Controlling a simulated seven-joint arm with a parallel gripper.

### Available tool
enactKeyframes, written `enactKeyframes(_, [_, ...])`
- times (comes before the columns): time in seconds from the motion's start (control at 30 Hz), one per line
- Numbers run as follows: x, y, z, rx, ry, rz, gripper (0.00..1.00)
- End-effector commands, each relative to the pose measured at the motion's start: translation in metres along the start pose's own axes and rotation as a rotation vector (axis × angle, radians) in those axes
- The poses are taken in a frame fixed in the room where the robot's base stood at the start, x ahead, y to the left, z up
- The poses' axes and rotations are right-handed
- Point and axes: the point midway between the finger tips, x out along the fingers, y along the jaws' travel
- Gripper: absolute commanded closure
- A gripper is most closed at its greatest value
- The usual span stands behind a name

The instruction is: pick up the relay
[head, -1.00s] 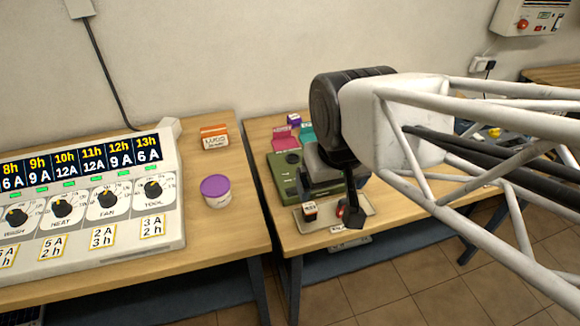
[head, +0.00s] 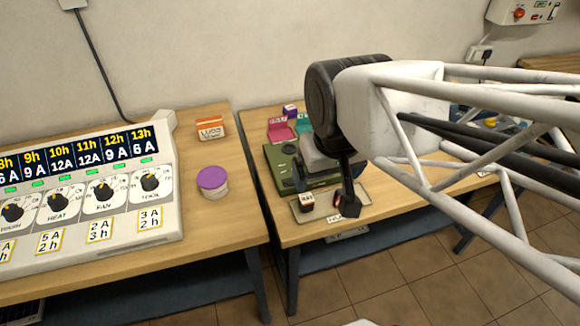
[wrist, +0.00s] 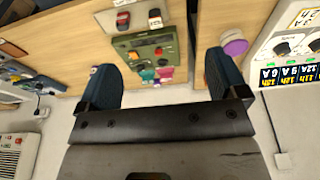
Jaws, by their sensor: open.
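A small dark block with an orange top and a white label (head: 307,201) stands on a shallow tray (head: 322,217) at the front of the right table. A red and black piece (head: 336,200) is beside it, partly behind my gripper finger. I cannot tell for certain which is the relay. The wrist view shows the orange-topped block (wrist: 155,18) and the red and black piece (wrist: 123,20) at the top. My gripper (head: 322,190) is open and empty above the tray and the green device. In the wrist view my gripper (wrist: 158,62) has its fingers wide apart, with both pieces beyond them.
A green device (head: 282,165) stands behind the tray, with pink (head: 280,131) and teal (head: 303,124) boxes behind it. The left table holds a purple-lidded tub (head: 212,182), an orange and white box (head: 211,129) and a large control panel (head: 90,205). A gap separates the tables.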

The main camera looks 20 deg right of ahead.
Motion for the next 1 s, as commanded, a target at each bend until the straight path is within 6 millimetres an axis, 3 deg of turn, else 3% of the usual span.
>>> enactKeyframes(0.13, [0.0, 0.0, 0.0, 0.0, 0.0, 0.0, 0.09])
enactKeyframes(0.4, [0.0, 0.0, 0.0, 0.0, 0.0, 0.0, 0.47])
enactKeyframes(0.77, [0.002, 0.0, -0.002, -0.014, -0.003, 0.0, 0.47])
enactKeyframes(1.0, [0.02, 0.002, -0.018, -0.151, -0.026, -0.001, 0.47])
